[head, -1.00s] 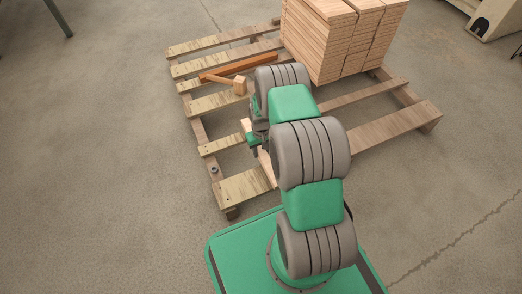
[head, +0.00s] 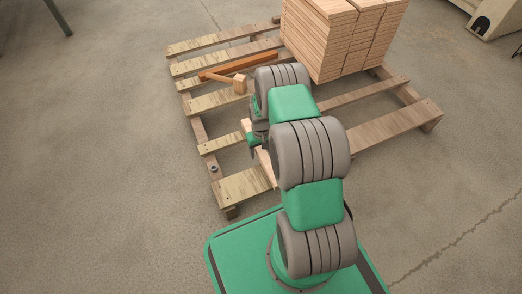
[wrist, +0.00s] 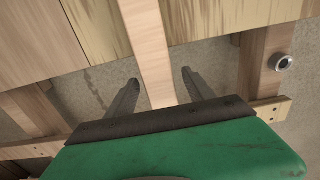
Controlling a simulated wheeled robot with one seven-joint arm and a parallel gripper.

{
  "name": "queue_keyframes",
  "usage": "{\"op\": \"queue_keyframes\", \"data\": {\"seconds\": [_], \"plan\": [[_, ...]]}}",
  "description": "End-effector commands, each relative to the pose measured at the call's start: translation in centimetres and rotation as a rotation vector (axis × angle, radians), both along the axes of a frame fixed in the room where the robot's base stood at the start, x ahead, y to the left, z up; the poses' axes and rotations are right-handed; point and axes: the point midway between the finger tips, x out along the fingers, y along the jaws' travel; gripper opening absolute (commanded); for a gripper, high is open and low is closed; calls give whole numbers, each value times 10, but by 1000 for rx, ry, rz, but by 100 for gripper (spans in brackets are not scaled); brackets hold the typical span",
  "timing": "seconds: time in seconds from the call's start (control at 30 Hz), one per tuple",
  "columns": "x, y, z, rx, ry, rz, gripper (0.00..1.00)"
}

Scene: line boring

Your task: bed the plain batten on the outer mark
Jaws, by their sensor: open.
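The plain batten (wrist: 148,40) is a pale, narrow strip of wood. In the wrist view it runs from the top edge down between my gripper's fingers. My gripper (wrist: 159,79) is open, with one finger on each side of the batten and a visible gap on both sides. In the head view my gripper (head: 255,143) is low over the pallet's near left part, and a pale end of the batten (head: 265,164) shows beside it. The arm hides much of the batten. I cannot make out the outer mark.
The slatted pallet (head: 240,187) has open gaps. A reddish-brown batten (head: 252,64) and a wooden mallet (head: 239,84) lie on its far left. A tall stack of boards (head: 335,45) stands at the back. A metal ring (wrist: 282,62) sits at the pallet's left side. The left floor is clear.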

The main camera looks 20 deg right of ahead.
Motion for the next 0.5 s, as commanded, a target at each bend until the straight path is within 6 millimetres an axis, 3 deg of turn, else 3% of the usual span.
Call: {"op": "queue_keyframes", "data": {"seconds": [0.17,0.5], "plan": [[0,0,8,0,0,0,62],[0,0,72,0,-1,0,62]]}}
